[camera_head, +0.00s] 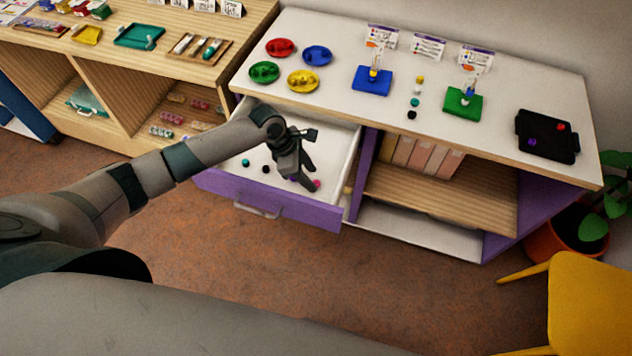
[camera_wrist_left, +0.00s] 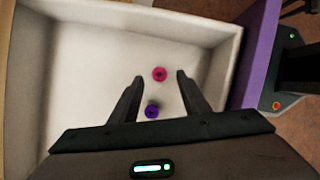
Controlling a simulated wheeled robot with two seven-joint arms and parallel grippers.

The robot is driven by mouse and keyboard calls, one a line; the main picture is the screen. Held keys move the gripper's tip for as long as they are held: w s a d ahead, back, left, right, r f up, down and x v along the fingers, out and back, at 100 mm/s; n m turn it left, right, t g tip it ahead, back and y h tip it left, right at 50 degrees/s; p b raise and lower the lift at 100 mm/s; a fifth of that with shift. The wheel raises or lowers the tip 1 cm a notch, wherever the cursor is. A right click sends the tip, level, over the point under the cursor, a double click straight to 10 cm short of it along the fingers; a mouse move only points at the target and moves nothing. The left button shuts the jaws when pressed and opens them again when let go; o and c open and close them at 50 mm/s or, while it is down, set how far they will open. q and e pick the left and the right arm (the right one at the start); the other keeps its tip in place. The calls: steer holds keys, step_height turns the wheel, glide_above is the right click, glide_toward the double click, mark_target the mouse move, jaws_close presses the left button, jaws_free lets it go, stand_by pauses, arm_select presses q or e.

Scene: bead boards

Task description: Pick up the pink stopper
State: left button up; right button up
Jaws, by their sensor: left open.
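The pink stopper (camera_head: 317,184) lies on the floor of the open purple-fronted drawer, near its front right corner. In the left wrist view the pink stopper (camera_wrist_left: 159,74) is a small round piece with a dark centre, a little beyond the fingertips and between their lines. My left gripper (camera_head: 309,180) is open and reaches down into the drawer, with its fingers close to the stopper; it also shows in the left wrist view (camera_wrist_left: 159,76). A purple stopper (camera_wrist_left: 152,112) lies between the fingers, nearer the palm.
The white drawer (camera_wrist_left: 75,75) has walls around the gripper. A teal bead (camera_head: 246,163) and a black bead (camera_head: 266,169) lie left of it. The white tabletop (camera_head: 340,83) with colored dishes and bead boards overhangs behind.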

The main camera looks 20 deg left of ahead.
arm_select(q)
steer(key=shift+x, duration=1.25)
steer(key=shift+c, duration=0.3)
jaws_close()
